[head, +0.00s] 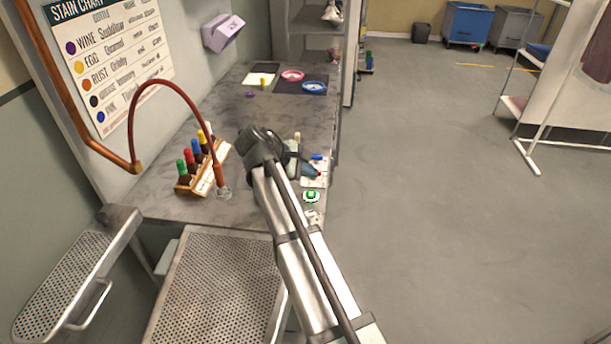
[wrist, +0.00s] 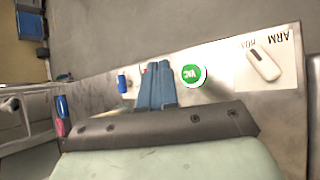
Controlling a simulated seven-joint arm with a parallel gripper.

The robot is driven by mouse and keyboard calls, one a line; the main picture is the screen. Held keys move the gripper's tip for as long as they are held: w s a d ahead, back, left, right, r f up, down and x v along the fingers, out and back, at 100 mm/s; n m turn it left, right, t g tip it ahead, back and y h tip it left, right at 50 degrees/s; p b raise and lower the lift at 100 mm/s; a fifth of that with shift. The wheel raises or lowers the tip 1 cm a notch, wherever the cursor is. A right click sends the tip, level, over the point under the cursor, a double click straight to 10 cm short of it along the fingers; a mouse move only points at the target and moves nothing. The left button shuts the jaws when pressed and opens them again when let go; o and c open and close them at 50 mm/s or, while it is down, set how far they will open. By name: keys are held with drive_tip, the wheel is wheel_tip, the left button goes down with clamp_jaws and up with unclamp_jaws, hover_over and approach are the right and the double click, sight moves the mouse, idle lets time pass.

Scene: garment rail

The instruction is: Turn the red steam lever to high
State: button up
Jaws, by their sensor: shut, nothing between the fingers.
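My gripper (head: 311,171) is over the right edge of the grey worktop, at a small control panel. Its blue fingers (wrist: 156,84) are shut with nothing between them. A small bit of red (wrist: 144,71), probably the red steam lever, shows beside the fingertips in the wrist view. The fingers hide most of it, so I cannot tell its setting or whether they touch it. A blue control (wrist: 122,83) sits on the panel beside it. It also shows in the head view (head: 316,157).
A green VAC button (wrist: 192,74) and a white ARM lever (wrist: 262,65) are on the same edge. A wooden rack of bottles (head: 205,172) stands left of my arm. Pink (head: 292,75) and blue (head: 314,87) dishes lie farther back.

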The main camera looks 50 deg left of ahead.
drive_tip(key=shift+o, duration=0.7)
drive_tip(key=shift+w, duration=0.1)
drive_tip(key=o, duration=0.6)
drive_tip(key=w+d+r+m, duration=0.1)
drive_tip(key=w+d+r, duration=0.1)
drive_tip(key=w, duration=0.3)
drive_tip(key=shift+w+d+r+h, duration=0.2)
drive_tip(key=shift+w+h, duration=0.1)
drive_tip(key=shift+w, duration=0.1)
drive_tip(key=shift+o, duration=0.4)
drive_tip(key=w+a+r+m+g, duration=0.1)
drive_tip(key=w+r, duration=0.3)
drive_tip(key=w, duration=0.3)
drive_tip(key=shift+w+r, duration=0.25)
drive_tip(key=shift+r, duration=0.1)
drive_tip(key=shift+s+a+n+g+y, duration=1)
drive_tip(key=shift+s+a+n+g, duration=0.9)
drive_tip(key=shift+s+a+g, duration=1.85)
drive_tip(key=shift+g, duration=0.25)
drive_tip(key=f, duration=1.2)
drive_tip(key=shift+w+d+f, duration=0.25)
drive_tip(key=shift+w+f, duration=0.1)
drive_tip(key=shift+c, duration=0.2)
clamp_jaws()
